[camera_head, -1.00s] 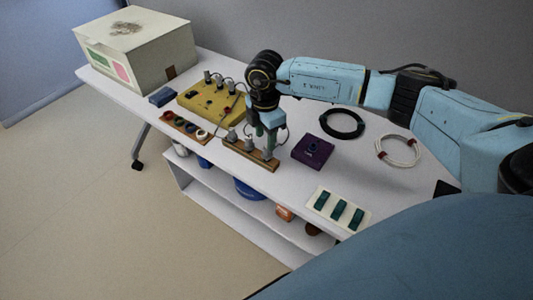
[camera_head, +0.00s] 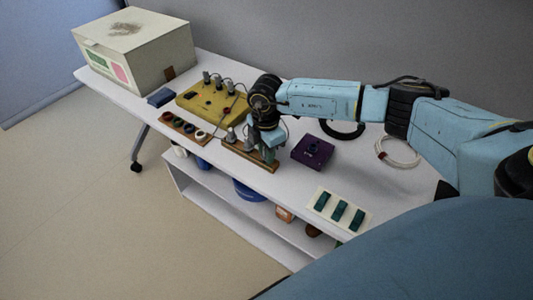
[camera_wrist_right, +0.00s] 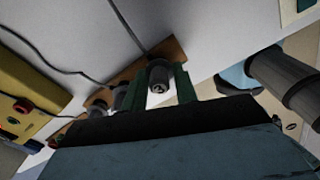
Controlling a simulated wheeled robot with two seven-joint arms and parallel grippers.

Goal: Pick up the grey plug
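Grey plugs stand in a row in a wooden rack (camera_head: 236,149) near the front edge of the table. The left plug (camera_head: 231,136) shows clear of my gripper in the head view. My right gripper (camera_head: 268,143) points down over the right end of the rack and hides most of the plug there. In the right wrist view, that grey plug (camera_wrist_right: 159,76) sits between the two green fingers of the right gripper (camera_wrist_right: 162,90), which look open with small gaps beside it. Other plugs (camera_wrist_right: 119,96) stand to its left there. My left gripper is not in view.
A yellow board (camera_head: 212,104) with cabled plugs lies behind the rack. A tray of coloured rings (camera_head: 184,128) lies left of it, a purple block (camera_head: 312,152) right. A white box (camera_head: 140,50) stands at the far left. Black and white cable coils (camera_head: 398,152) lie right.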

